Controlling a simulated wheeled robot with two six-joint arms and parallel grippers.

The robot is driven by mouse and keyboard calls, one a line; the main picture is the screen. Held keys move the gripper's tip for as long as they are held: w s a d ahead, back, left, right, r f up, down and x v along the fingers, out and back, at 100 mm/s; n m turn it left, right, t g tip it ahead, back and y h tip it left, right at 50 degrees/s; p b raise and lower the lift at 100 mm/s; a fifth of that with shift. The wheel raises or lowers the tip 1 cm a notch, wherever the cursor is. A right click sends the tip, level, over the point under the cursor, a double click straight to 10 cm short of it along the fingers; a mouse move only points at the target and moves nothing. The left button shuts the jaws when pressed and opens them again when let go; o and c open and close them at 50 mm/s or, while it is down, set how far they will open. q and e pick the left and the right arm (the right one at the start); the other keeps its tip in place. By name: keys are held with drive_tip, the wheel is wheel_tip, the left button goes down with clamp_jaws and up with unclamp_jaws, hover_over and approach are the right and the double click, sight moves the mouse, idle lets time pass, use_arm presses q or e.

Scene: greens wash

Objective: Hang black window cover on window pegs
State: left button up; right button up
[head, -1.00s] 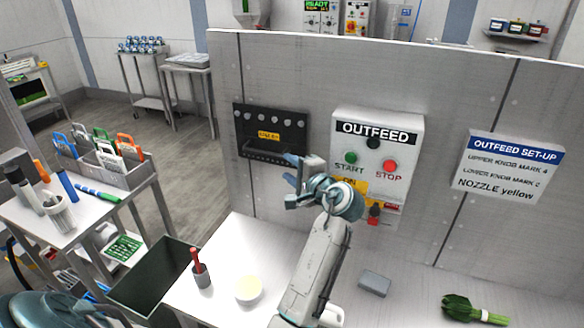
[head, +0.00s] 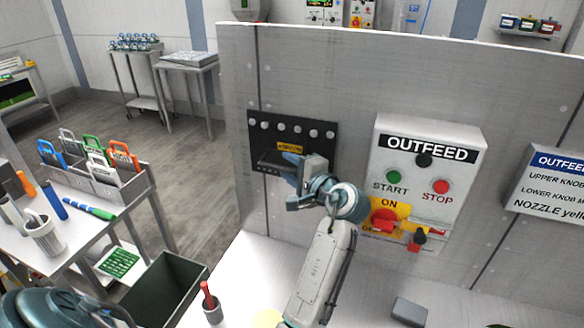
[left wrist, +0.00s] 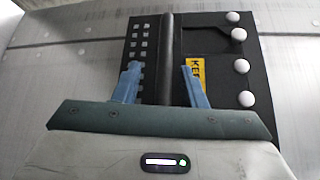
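A flat black panel (head: 263,141) with a yellow label sits on the grey wall; it appears to be the black window cover. A row of round white pegs (head: 297,129) runs along its upper part. In the left wrist view the black panel (left wrist: 213,62) shows the pegs (left wrist: 241,66) at right and small square holes at left. My left gripper (head: 290,172) is in front of the panel's lower part. Its blue fingers (left wrist: 164,84) are apart, on either side of a dark bar (left wrist: 168,40). Contact with the bar cannot be told. My right gripper is out of view.
A white OUTFEED control box (head: 428,165) with a red switch stands out from the wall right of the panel. A dark green bin (head: 180,279) is below left.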

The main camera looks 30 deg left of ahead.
sight(292, 153)
use_arm(q)
drive_tip(key=shift+a, duration=0.1)
drive_tip(key=shift+d+r, duration=0.15)
drive_tip(key=shift+d, duration=0.15)
drive_tip(key=shift+s+d+r, duration=0.1)
drive_tip(key=shift+s, duration=0.05)
drive_tip(key=shift+c, duration=1.1)
clamp_jaws()
drive_tip(key=shift+s+r+p, duration=0.1)
drive_tip(key=shift+r+p, duration=1.15)
drive_tip(key=shift+p, duration=0.1)
drive_tip(key=shift+d+r+p, duration=0.1)
drive_tip(key=shift+r+p, duration=0.6)
drive_tip(key=shift+r, duration=0.15)
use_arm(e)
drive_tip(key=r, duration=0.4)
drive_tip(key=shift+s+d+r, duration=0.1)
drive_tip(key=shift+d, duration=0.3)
use_arm(q)
drive_tip(key=shift+r, duration=0.1)
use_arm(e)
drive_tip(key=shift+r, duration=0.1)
